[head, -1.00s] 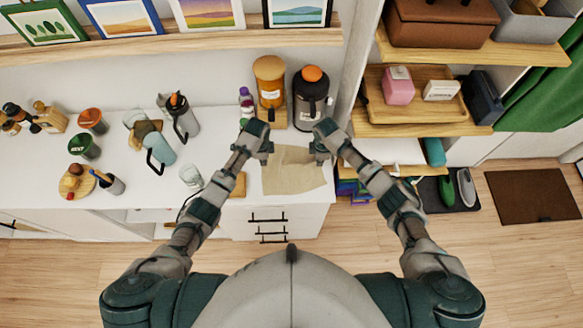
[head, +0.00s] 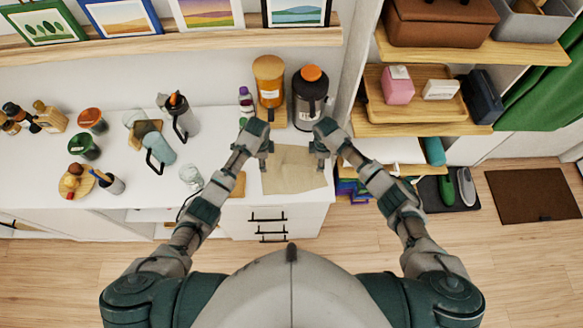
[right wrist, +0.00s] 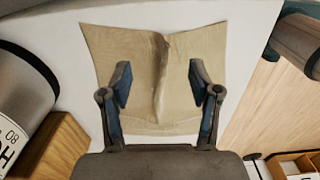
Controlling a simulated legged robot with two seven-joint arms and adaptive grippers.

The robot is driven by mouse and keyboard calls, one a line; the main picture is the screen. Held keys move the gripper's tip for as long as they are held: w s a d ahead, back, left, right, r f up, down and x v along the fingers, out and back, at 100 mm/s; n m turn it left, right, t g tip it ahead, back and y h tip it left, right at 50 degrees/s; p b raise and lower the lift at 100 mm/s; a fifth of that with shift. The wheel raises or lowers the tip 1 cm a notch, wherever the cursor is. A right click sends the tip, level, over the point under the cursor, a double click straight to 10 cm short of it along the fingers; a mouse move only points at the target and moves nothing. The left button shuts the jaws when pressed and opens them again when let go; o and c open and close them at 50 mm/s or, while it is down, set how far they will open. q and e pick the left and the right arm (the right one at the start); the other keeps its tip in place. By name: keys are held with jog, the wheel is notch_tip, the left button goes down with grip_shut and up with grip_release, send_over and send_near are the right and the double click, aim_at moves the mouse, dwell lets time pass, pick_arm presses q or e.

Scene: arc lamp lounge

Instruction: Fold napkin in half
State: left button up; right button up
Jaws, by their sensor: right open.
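The beige napkin (head: 293,172) lies on the white counter near its front edge, between my two grippers. In the right wrist view the napkin (right wrist: 125,50) is spread out, with a raised crease running down its middle. My right gripper (head: 320,163) is at its right side; in the right wrist view the right gripper (right wrist: 159,70) has its fingers apart over the cloth, on either side of the crease. No cloth is visibly pinched. My left gripper (head: 262,163) is at the napkin's left edge, pointing down; its finger gap and any contact are unclear.
An orange-topped dispenser (head: 269,82) and a dark carafe (head: 310,95) stand just behind the napkin. A clear glass (head: 191,176) and bottles are to the left. A wooden shelf (head: 430,130) stands to the right. The counter's front edge is close.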

jog(key=shift+o, duration=0.2)
jog(key=o, duration=0.7)
pick_arm(q)
notch_tip(320, 180, up, 5)
jog(key=p, duration=0.4)
jog(key=shift+f+p, duration=0.1)
jog(key=shift+p, duration=0.25)
pick_arm(e)
notch_tip(320, 180, up, 6)
jog(key=shift+f, duration=0.25)
